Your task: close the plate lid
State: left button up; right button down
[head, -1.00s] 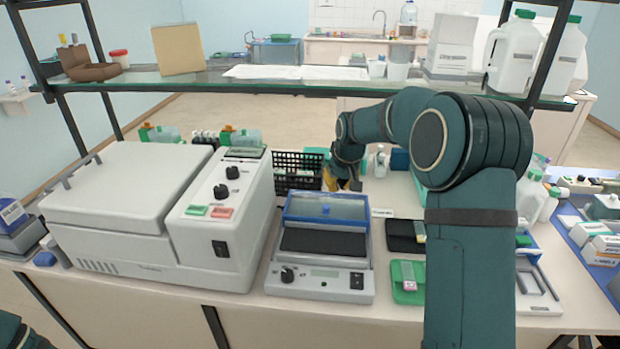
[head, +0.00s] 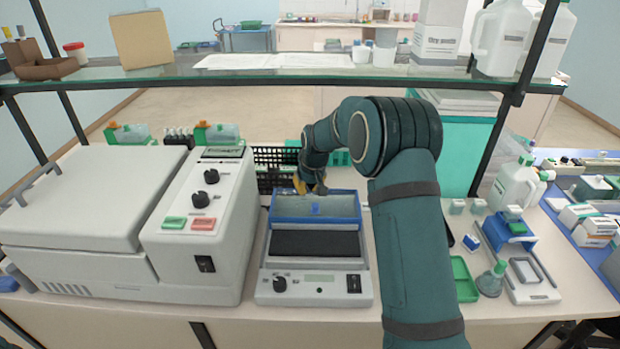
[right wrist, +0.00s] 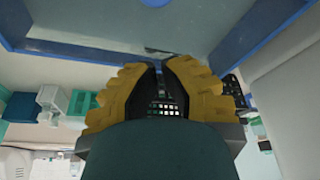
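The plate (head: 325,298) is a light grey bench device with a dark flat top (head: 315,243), knobs and a small display. Its lid (head: 338,207), a clear panel in a blue frame with a blue tab, stands raised and tilted at the back edge. My right gripper (head: 312,188) is at the lid's upper rear edge, reaching around from the right. In the right wrist view its yellow fingers (right wrist: 162,68) are drawn together with nothing seen between the tips, close to the lid (right wrist: 150,25). Contact cannot be told. My left gripper is not in view.
A large white machine (head: 90,215) stands close on the plate's left. A black basket (head: 270,172) is behind. A glass shelf (head: 150,75) crosses above the bench. On the right are a green tray (head: 464,280), a flask (head: 492,280) and bottles (head: 512,188).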

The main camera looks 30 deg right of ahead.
aim_at(312, 201)
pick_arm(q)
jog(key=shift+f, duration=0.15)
pick_arm(e)
jog(key=shift+s+a+f, duration=0.15)
jog(key=shift+s, duration=1.75)
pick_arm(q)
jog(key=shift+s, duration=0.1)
